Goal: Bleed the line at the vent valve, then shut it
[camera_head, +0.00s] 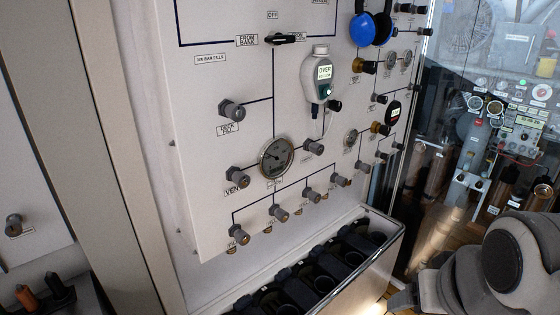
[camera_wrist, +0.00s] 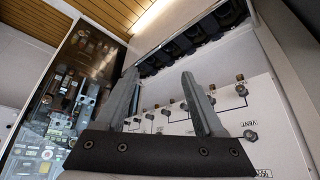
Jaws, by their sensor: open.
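The vent valve is a grey knob (camera_head: 237,174) on the white panel, left of the round gauge (camera_head: 276,158). Its VENT label (camera_head: 232,189) is just below it, partly covered. In the upside-down wrist view the vent knob (camera_wrist: 251,137) is right of my fingers. My gripper (camera_wrist: 158,76) has its two fingers apart, with nothing between them, and is clear of the knob. In the head view only my arm shows at lower right; the fingers cannot be made out. The knob's open or shut setting and the gauge reading cannot be told.
A row of small knobs (camera_head: 275,213) runs below the gauge. A hand-held meter (camera_head: 320,78) and blue ear defenders (camera_head: 371,28) hang higher on the panel. A trough of dark holders (camera_head: 372,275) juts out below. A glass pane with equipment stands at right.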

